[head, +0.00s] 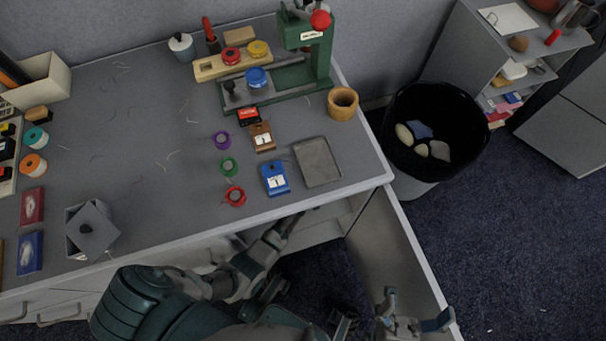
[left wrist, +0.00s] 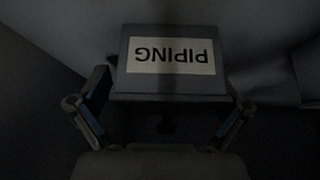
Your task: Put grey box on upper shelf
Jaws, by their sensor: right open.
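A grey box (left wrist: 135,82) with a pale label reading PIPING, upside down in the picture, is in the dark left wrist view. My left gripper (left wrist: 165,108) has its two fingers spread, one near each side of the box; whether they touch it is too dark to tell. In the head view my left arm reaches under the table's front edge, which hides that gripper and the box. My right gripper (head: 415,316) is open and empty at the bottom, beside the open cabinet panel (head: 395,250). A pale shelf surface (head: 318,236) partly shows under the tabletop.
The grey table (head: 130,150) holds a green press (head: 305,75), tape rings, a grey tray (head: 317,162) and a small grey container (head: 88,236) with a tilted lid. A black bin (head: 435,125) and a grey shelf unit (head: 465,55) stand right. Dark carpet is open at lower right.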

